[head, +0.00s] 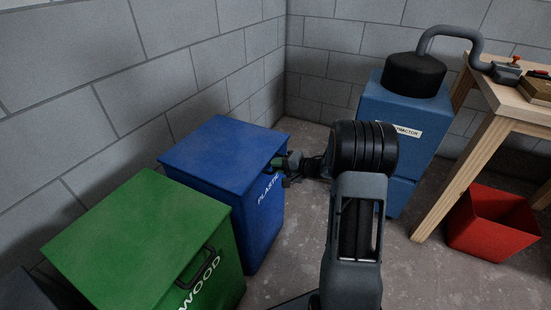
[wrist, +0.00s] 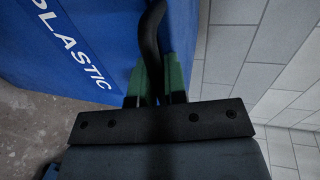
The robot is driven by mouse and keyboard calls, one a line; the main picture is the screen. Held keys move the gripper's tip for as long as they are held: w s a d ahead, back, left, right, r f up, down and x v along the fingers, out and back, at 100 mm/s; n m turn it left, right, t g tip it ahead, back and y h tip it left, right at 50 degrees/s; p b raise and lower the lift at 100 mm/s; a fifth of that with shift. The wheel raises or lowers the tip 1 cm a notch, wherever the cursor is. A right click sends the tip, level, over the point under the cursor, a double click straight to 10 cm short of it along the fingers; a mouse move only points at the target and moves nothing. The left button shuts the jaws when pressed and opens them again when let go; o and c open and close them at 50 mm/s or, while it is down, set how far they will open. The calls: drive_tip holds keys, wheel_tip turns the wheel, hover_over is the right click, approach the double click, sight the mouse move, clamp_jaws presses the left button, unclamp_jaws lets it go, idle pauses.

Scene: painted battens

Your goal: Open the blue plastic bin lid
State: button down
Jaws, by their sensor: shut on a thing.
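The blue plastic bin (head: 259,209) stands against the left wall, with the word PLASTIC on its front. Its blue lid (head: 222,151) lies flat and closed on top. My gripper (head: 277,163) is at the front edge of the lid, reached in from the right. In the wrist view, the green fingers of my gripper (wrist: 155,82) are shut on a dark curved handle (wrist: 153,35), in front of the blue bin face (wrist: 95,30). In the head view the handle is mostly hidden by my gripper.
A green bin (head: 140,235) marked WOOD, with a closed lid, stands close in front of the blue bin. A blue extractor (head: 386,110) stands at the back right, near a wooden workbench (head: 510,103) and a red open bin (head: 490,222). Grey block walls close in the corner.

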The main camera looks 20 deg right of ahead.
wheel_tip(320, 180, up, 8)
drive_tip(key=g+p, duration=0.1)
drive_tip(key=p, duration=1.2)
drive_tip(key=shift+w+a+h+p, duration=0.3)
drive_tip(key=shift+a+h, duration=0.05)
drive_tip(key=shift+h, duration=0.05)
wheel_tip(320, 180, up, 8)
drive_tip(key=w+a+g+h+p, duration=0.1)
drive_tip(key=p, duration=1.2)
drive_tip(key=shift+w+a+f+g, duration=0.15)
drive_tip(key=shift+w+a+g, duration=0.15)
drive_tip(key=shift+w, duration=0.1)
wheel_tip(320, 180, up, 7)
drive_tip(key=w+a+g+h+p, duration=0.1)
drive_tip(key=w+a+p, duration=0.1)
drive_tip(key=p, duration=1)
drive_tip(key=shift+w+a+p, duration=0.25)
drive_tip(key=shift+w+p, duration=0.15)
